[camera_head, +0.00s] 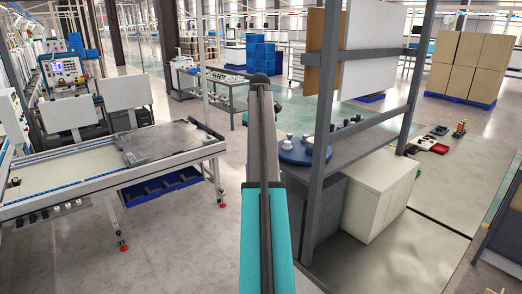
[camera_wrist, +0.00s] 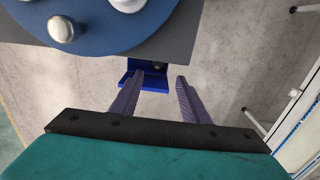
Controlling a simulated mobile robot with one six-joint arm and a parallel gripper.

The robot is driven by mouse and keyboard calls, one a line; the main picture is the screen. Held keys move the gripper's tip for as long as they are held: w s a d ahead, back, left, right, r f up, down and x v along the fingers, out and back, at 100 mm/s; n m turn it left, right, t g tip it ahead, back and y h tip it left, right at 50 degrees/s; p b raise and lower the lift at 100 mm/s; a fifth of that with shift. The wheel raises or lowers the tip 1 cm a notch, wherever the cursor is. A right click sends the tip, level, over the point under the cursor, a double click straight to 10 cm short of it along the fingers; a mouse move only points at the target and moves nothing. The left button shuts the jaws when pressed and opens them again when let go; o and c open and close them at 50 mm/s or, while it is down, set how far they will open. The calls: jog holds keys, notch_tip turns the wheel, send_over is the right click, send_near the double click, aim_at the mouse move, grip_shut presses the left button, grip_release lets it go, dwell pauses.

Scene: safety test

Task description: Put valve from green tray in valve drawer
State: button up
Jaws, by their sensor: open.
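In the wrist view, my gripper (camera_wrist: 159,79) is open, with two purple fingers apart and nothing between them. Past the fingertips, a small open blue bin or drawer (camera_wrist: 154,87) sticks out from under a dark bench edge. Its inside is dark, with a small pale spot; I cannot tell what that is. A round blue plate (camera_wrist: 100,38) at the upper left carries a silver knob-like part (camera_wrist: 62,29) and a white part (camera_wrist: 127,4), cut by the frame edge. I cannot tell whether either is the valve. No green tray is identifiable. In the head view, my gripper is not seen.
In the head view, a grey bench (camera_head: 345,158) carries the blue round plate (camera_head: 294,154) and several small parts. A dark post (camera_head: 322,120) stands at its front. A conveyor table (camera_head: 90,174) is at left, with open floor between.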

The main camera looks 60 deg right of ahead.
dwell(0.6)
